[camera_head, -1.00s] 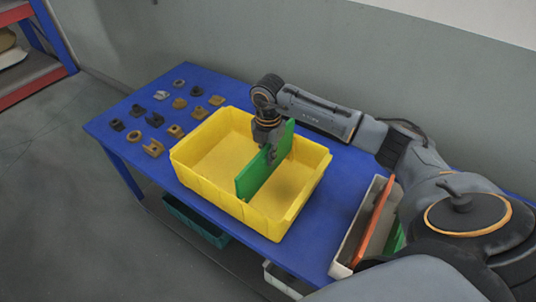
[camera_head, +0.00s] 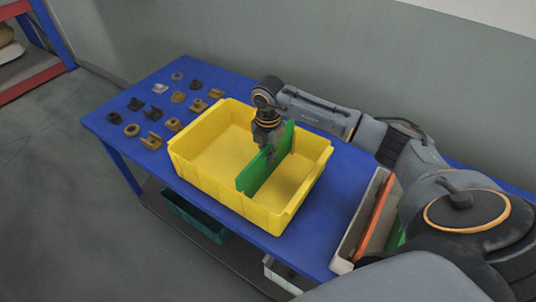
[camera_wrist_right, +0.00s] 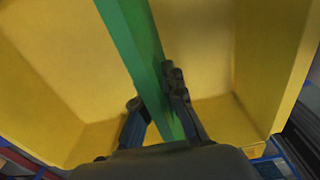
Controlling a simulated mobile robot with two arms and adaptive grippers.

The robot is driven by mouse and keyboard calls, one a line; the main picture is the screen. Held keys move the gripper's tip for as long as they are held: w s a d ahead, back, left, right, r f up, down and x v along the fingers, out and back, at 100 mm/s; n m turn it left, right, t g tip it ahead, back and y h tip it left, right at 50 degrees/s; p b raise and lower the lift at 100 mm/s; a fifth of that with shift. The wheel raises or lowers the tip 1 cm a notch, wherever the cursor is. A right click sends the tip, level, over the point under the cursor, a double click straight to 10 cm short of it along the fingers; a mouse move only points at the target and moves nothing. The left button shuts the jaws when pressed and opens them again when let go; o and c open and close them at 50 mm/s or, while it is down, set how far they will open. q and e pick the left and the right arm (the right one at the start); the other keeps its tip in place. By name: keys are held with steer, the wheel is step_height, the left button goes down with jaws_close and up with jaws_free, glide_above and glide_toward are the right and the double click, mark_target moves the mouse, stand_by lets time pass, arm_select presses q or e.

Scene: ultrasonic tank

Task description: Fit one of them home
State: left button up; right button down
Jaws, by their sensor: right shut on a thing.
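A green divider panel (camera_head: 256,176) stands upright across the yellow bin (camera_head: 196,181), splitting its inside into two parts. My right gripper (camera_head: 270,152) is shut on the panel's top edge from above. In the right wrist view the gripper (camera_wrist_right: 158,110) has one finger on each side of the green panel (camera_wrist_right: 150,65), with yellow bin walls and floor on both sides. I cannot tell whether the panel's lower edge touches the bin floor. My left gripper is not in view.
The blue table (camera_head: 330,205) carries several small brown and grey parts at its left end. A pale box (camera_head: 346,243) with an orange panel (camera_head: 376,215) and a green panel stands right of the bin. A teal bin (camera_head: 197,218) sits below the table.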

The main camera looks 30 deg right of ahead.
steer(key=shift+f+b, duration=0.55)
steer(key=shift+f, duration=0.3)
steer(key=c, duration=1.4)
jaws_free()
step_height(320, 180, up, 12)
steer(key=shift+f, duration=0.1)
